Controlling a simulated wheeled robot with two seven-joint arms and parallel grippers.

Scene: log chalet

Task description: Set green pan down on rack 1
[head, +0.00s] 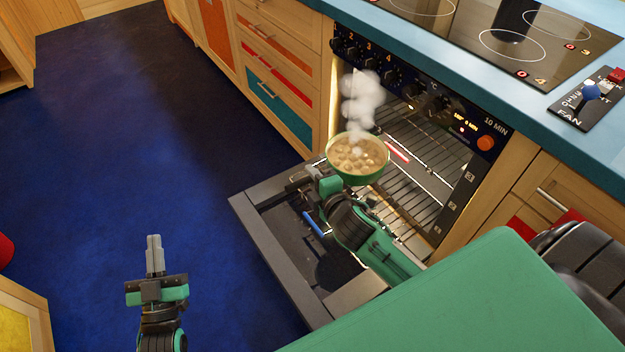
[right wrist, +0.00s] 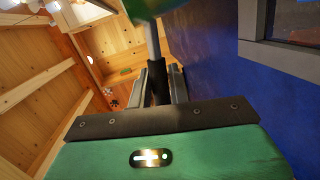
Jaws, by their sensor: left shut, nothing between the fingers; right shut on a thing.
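The green pan (head: 357,174) is upright in the head view, full of pale chunky food, with white steam rising from it. It is in front of the open oven (head: 440,165), overlapping the wire rack (head: 425,155) in the picture; contact with the rack cannot be told. Numbers mark the oven's right side, but which rack is number 1 is unclear. My right gripper (head: 315,172) is shut on the pan's handle. The right wrist view shows the handle (right wrist: 153,42) between the fingers and the pan's green underside (right wrist: 148,8) above. My left gripper (head: 153,242) is shut and empty over the floor.
The oven door (head: 262,235) is folded down below my right arm. The blue worktop with the hob (head: 510,45) and a fan control panel (head: 590,100) lies above the oven. Drawers (head: 275,70) stand left of it. The blue floor (head: 130,130) is clear.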

